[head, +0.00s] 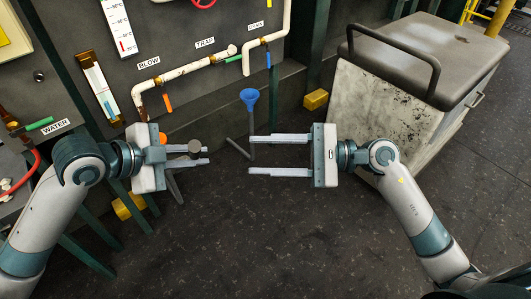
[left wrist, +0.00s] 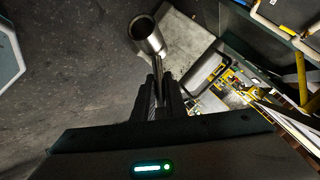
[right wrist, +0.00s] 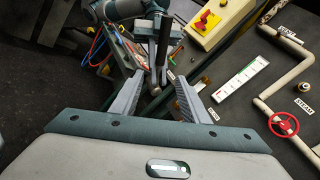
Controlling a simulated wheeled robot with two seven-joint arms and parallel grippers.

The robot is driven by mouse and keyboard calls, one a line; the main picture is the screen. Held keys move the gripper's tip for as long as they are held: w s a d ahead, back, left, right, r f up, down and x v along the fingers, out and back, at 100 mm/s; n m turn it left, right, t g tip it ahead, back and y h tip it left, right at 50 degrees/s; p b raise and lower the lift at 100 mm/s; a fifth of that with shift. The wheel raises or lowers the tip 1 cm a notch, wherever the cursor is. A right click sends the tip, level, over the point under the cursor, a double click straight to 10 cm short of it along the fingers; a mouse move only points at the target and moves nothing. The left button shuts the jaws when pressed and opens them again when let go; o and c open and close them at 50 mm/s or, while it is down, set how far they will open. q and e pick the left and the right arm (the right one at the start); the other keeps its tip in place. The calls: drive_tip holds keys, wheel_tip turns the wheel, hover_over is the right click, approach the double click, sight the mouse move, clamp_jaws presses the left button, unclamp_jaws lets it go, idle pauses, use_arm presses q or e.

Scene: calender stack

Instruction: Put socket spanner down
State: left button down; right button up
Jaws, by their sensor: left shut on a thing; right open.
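My left gripper (head: 204,155) is shut on the socket spanner (head: 195,146) in front of the dark machine panel. In the head view the spanner's round grey end shows at the fingers, with a grey bar below them. In the left wrist view the spanner (left wrist: 147,36) has a wide metal socket on a thin shaft running down between the closed fingers (left wrist: 158,85). My right gripper (head: 250,154) is open and empty, its fingers pointing left towards the left gripper, with a gap between them. Its open fingers (right wrist: 158,82) also show in the right wrist view.
A grey-topped cart (head: 425,55) with a stained pale side stands at the right. Pipes (head: 190,68) run along the panel. A yellow block (head: 316,99) lies by the wall. The dark floor (head: 270,235) in front is clear.

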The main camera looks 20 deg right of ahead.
drive_tip(key=shift+a, duration=0.15)
drive_tip(key=x, duration=1.1)
drive_tip(key=shift+w+a, duration=0.15)
drive_tip(key=shift+a, duration=0.2)
clamp_jaws()
use_arm(q)
drive_tip(key=c, duration=1.7)
unclamp_jaws()
drive_tip(key=shift+a+r, duration=0.1)
drive_tip(key=shift+a, duration=0.05)
drive_tip(key=v, duration=1.1)
drive_tip(key=shift+s+a+r, duration=0.15)
drive_tip(key=shift+a+r, duration=0.05)
drive_tip(key=shift+a, duration=0.05)
